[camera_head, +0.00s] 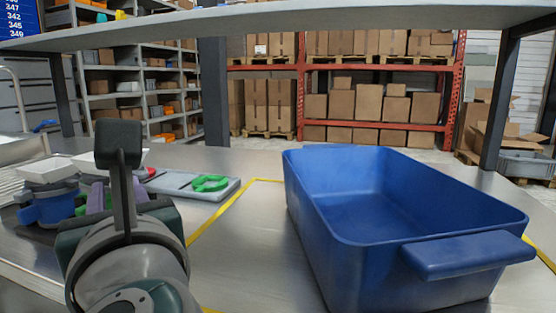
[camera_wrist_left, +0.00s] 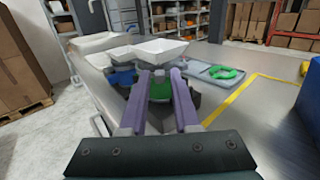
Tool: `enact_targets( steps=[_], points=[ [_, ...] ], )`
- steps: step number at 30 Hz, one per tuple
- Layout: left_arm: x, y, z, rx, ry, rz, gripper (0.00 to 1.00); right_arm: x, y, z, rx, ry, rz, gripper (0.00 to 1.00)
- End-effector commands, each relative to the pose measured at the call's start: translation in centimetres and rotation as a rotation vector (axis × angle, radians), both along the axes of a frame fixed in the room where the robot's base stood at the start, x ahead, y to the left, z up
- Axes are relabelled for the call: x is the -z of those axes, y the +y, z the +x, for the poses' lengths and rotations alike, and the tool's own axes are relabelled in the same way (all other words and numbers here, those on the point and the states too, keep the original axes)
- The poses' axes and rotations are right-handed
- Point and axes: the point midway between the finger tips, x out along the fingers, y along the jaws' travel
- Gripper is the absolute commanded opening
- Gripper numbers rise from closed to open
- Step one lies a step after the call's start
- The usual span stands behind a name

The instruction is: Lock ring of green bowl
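The green bowl dispenser shows in the left wrist view as a green body (camera_wrist_left: 160,90) below a white tray-like bowl (camera_wrist_left: 162,50). My left gripper (camera_wrist_left: 161,72) has two purple-grey fingers, apart, with the green body seen in the gap between them. I cannot tell whether they touch it. In the head view my left arm hides most of this dispenser. A green ring-shaped part (camera_head: 210,183) lies flat on a grey tray (camera_head: 180,188) to the right; it also shows in the left wrist view (camera_wrist_left: 227,73). My right gripper is in neither view.
A blue dispenser (camera_head: 48,208) with a white bowl (camera_head: 47,169) stands to the left. A large blue bin (camera_head: 335,225) fills the right of the table. Yellow tape lies between tray and bin. A shelf crosses above.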

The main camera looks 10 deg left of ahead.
Motion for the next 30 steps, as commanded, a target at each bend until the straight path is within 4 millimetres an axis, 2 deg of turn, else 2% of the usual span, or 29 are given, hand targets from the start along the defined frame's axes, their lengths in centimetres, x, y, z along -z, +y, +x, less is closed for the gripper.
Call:
enact_targets(
  steps=[12,20,30],
  points=[
    [0.06,0.30,-0.16,0.001,0.001,0.000,0.30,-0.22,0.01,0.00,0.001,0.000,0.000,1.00],
    [0.05,0.30,-0.16,0.000,0.001,0.001,0.01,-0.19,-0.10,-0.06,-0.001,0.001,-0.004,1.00],
    [0.03,0.30,-0.14,0.000,0.001,0.001,0.00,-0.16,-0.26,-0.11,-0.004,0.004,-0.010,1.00]
  ],
)
